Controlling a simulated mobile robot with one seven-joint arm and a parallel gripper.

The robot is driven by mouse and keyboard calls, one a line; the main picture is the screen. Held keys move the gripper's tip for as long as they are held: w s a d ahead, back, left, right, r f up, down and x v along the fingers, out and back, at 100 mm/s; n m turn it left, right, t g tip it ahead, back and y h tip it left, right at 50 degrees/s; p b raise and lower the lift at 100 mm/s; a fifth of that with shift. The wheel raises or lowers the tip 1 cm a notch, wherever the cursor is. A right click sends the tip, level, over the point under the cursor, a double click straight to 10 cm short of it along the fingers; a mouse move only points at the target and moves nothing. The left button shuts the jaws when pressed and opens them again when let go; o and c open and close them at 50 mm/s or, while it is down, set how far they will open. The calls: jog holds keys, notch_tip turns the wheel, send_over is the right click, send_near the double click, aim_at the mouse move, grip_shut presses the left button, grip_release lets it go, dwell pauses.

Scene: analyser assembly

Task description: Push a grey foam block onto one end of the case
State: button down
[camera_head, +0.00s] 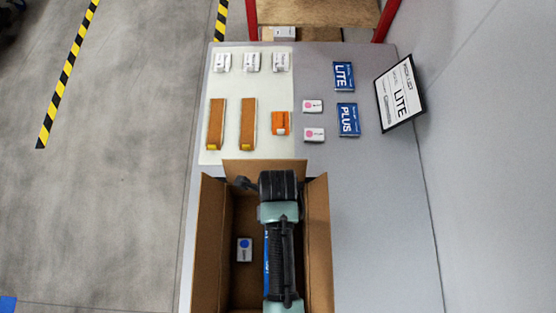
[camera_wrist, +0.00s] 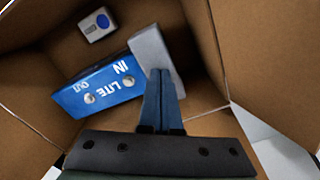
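The blue case (camera_wrist: 95,88), with "LITE", "IN", "OUT" and two round ports on its face, lies in the cardboard box in the wrist view. The grey foam block (camera_wrist: 150,48) is at the right end of the case, slightly tilted. It appears to touch or sit on that end; how far on is unclear. My gripper's fingers (camera_wrist: 160,72) are together, with the tips against or just in front of the block. They hide its lower part. In the head view only a blue sliver of the case (camera_head: 266,250) shows beside my arm.
The open cardboard box (camera_head: 318,240) has raised walls around my gripper. A white item with a blue dot (camera_head: 244,249) lies inside, left of the case. White packs, orange items (camera_head: 216,122), blue cards (camera_head: 344,76) and a LITE sign (camera_head: 400,95) are beyond the box. The table's right side is clear.

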jog(key=shift+r, duration=0.1)
dwell(0.3)
notch_tip(320, 180, up, 6)
jog(key=p, duration=0.7)
dwell(0.5)
